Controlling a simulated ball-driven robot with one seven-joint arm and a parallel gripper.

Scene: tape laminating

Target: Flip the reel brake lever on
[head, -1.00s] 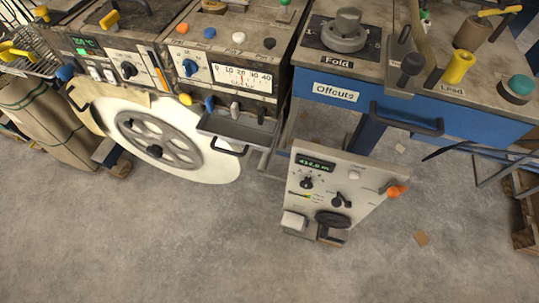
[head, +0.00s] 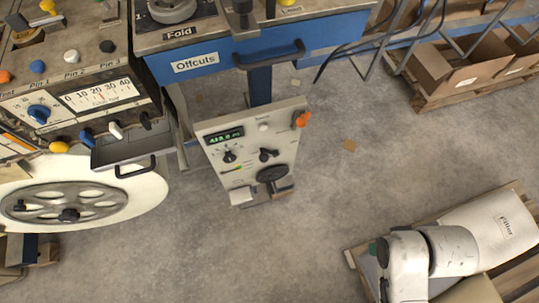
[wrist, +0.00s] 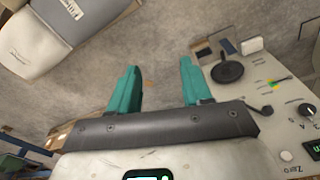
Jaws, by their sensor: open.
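A pale upright control panel (head: 247,155) stands on the floor below the blue drawer. It carries a green display (head: 225,137), a small black lever (head: 269,155), an orange-tipped handle (head: 301,119) at its upper right corner and a black round part (head: 272,175) low down. I cannot read which one is the reel brake lever. In the wrist view the panel (wrist: 282,85) is upside down at the right, with the small black lever (wrist: 263,109) near its middle. My gripper (wrist: 159,66) has its teal fingers spread, empty and apart from the panel, with floor visible between them.
A blue drawer marked Offcuts (head: 215,61) juts out above the panel. A large white reel (head: 130,200) is at the left. A pallet with a Filler sack (head: 495,225) lies at the lower right, beside my arm. Open floor lies between panel and pallet.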

